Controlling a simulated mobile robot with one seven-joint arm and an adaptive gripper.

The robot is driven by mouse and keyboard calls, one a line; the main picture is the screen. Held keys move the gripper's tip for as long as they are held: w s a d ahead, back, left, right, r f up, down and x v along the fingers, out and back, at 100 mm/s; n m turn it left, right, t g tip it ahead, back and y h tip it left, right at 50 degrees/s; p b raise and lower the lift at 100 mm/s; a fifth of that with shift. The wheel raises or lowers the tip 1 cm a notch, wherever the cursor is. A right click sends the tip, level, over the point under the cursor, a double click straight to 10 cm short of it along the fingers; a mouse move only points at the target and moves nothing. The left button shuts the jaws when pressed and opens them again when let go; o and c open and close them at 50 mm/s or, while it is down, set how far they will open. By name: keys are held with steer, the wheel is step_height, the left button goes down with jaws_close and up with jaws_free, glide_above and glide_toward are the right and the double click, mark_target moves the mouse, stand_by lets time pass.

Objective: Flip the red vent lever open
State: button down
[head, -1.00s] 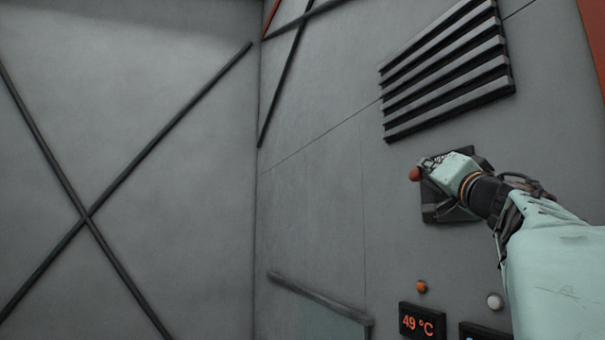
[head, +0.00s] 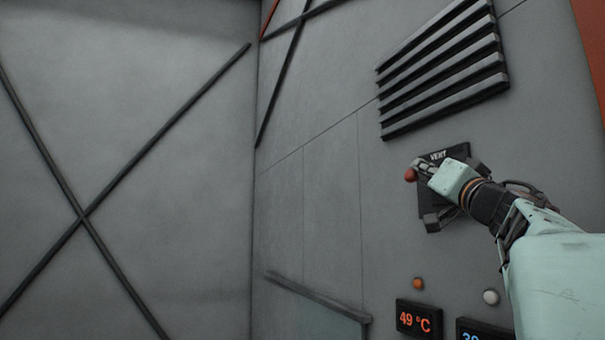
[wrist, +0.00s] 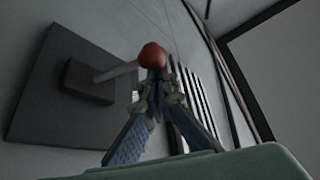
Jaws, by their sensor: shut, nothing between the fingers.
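The vent lever has a red ball knob (head: 410,174) and stands out from a dark wall plate (head: 458,152) marked VENT. In the wrist view, the red knob (wrist: 152,56) sits on a pale rod (wrist: 115,72) that comes out of a dark block on the square plate (wrist: 60,65). My gripper (head: 421,166) is at the knob in the head view, its arm covering part of the plate. In the wrist view, my gripper's closed fingertips (wrist: 160,88) are just below the knob, close to or touching it. Nothing shows between the fingers.
A slatted vent grille (head: 445,75) is on the wall above the plate. Below are an orange button (head: 418,284), a white button (head: 491,297) and a display reading 49 °C (head: 418,318). The wall left of the plate is clear.

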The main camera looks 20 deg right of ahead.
steer(key=f+n+y, duration=0.1)
steer(key=n, duration=0.1)
steer(key=f+n+y+b, duration=0.1)
steer(key=n, duration=0.1)
steer(key=shift+a+f+t+y+b, duration=0.15)
steer(key=shift+a+t+y+b, duration=0.15)
steer(key=shift+a+t+y, duration=0.1)
step_height(320, 180, down, 4)
steer(key=n+y, duration=0.3)
steer(key=n, duration=0.1)
steer(key=n+y+b, duration=0.1)
steer(key=n+y, duration=0.1)
steer(key=n, duration=0.2)
steer(key=shift+y+b, duration=0.3)
steer(key=shift+y, duration=0.1)
steer(key=shift+f, duration=0.15)
